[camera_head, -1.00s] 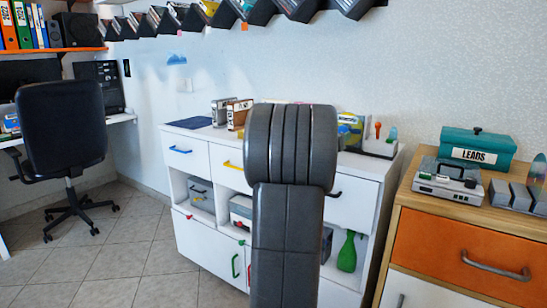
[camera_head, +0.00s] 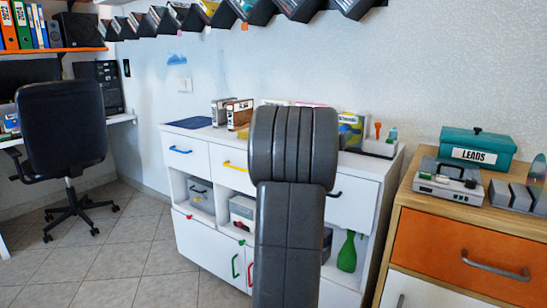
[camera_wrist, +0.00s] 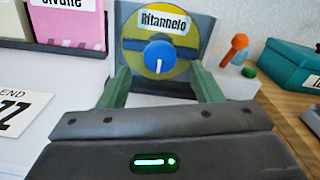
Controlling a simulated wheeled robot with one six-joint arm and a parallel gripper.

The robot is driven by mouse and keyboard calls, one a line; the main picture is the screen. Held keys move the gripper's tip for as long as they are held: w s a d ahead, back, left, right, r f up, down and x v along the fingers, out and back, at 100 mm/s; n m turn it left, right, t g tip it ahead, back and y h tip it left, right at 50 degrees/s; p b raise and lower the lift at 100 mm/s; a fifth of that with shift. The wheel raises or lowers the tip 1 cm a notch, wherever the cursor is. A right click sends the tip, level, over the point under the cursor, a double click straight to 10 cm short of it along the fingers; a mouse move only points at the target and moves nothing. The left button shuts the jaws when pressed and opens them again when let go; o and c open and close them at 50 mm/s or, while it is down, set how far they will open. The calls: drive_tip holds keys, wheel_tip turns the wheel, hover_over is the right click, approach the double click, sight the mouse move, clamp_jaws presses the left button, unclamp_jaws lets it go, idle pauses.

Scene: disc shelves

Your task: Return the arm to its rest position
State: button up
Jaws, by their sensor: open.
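In the wrist view my gripper (camera_wrist: 160,70) is open, with its two green fingers apart. Beyond and between them stands a grey case labelled Ritannelo (camera_wrist: 165,20), with a yellow disc (camera_wrist: 135,50) and a round blue knob (camera_wrist: 160,57) at its middle. I cannot tell whether the fingers touch it. In the head view my dark grey arm stands upright in the middle and hides the gripper. The yellow-and-blue case shows at the arm's right edge (camera_head: 350,121).
A white cabinet (camera_head: 341,209) stands behind my arm, with books (camera_head: 238,114) on top. Angled disc shelves (camera_head: 210,12) hang above. An office chair (camera_head: 62,130) is at left; floor between is clear.

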drive_tip(key=shift+n, duration=0.3)
drive_tip(key=p+x, duration=0.1)
drive_tip(key=x, duration=0.3)
drive_tip(key=shift+w+d+r, duration=0.1)
drive_tip(key=shift+r, duration=0.1)
drive_tip(key=shift+r+n+p, duration=0.1)
drive_tip(key=shift+n+p, duration=0.6)
drive_tip(key=shift+n, duration=0.5)
drive_tip(key=n+p, duration=0.2)
drive_tip(key=n, duration=0.1)
drive_tip(key=shift+n, duration=0.3)
drive_tip(key=n+p, duration=0.3)
drive_tip(key=n, duration=0.1)
drive_tip(key=shift+n, duration=0.4)
drive_tip(key=n+p, duration=0.3)
drive_tip(key=n, duration=0.2)
drive_tip(key=n+p, duration=0.3)
drive_tip(key=n, duration=0.1)
drive_tip(key=shift+n, duration=0.4)
